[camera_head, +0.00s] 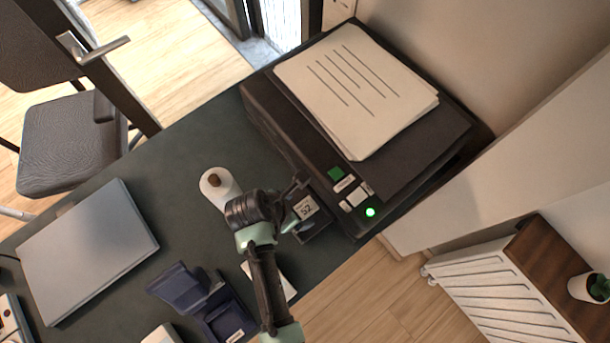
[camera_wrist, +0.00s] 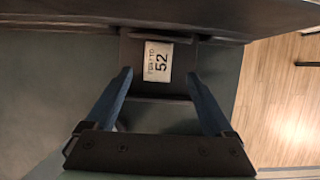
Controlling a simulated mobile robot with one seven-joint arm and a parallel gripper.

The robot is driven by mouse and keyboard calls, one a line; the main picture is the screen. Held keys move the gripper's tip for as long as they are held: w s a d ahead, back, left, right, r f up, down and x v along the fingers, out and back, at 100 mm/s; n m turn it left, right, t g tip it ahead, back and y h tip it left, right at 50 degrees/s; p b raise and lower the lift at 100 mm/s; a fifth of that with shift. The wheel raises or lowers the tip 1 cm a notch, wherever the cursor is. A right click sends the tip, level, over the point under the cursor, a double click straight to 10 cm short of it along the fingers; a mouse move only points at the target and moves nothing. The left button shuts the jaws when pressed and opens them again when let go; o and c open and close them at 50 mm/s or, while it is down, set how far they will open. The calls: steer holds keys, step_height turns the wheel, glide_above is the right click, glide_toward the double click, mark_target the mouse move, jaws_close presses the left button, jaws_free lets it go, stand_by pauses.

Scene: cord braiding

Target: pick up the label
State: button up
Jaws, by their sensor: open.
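The label (camera_wrist: 157,62) is a small pale rectangle marked "52" with a smaller line of print. It lies on a dark tray (camera_wrist: 148,88) against the front of the printer. It also shows in the head view (camera_head: 306,208), just right of my gripper. My gripper (camera_wrist: 158,78) is open in the wrist view, one finger to each side of the label's line and both apart from it. Nothing is between the fingers. In the head view the fingers are partly hidden by the wrist.
The black printer (camera_head: 290,135) with a stack of paper (camera_head: 355,85) stands behind the label. A white roll (camera_head: 214,184), a grey laptop (camera_head: 85,245) and a dark blue holder (camera_head: 205,300) sit on the dark desk (camera_head: 180,160). The desk's edge and wooden floor are to the right.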

mark_target(304, 208)
steer(key=x, duration=0.4)
steer(key=shift+w, duration=0.2)
steer(key=shift+a, duration=0.1)
jaws_close()
steer(key=shift+r, duration=0.1)
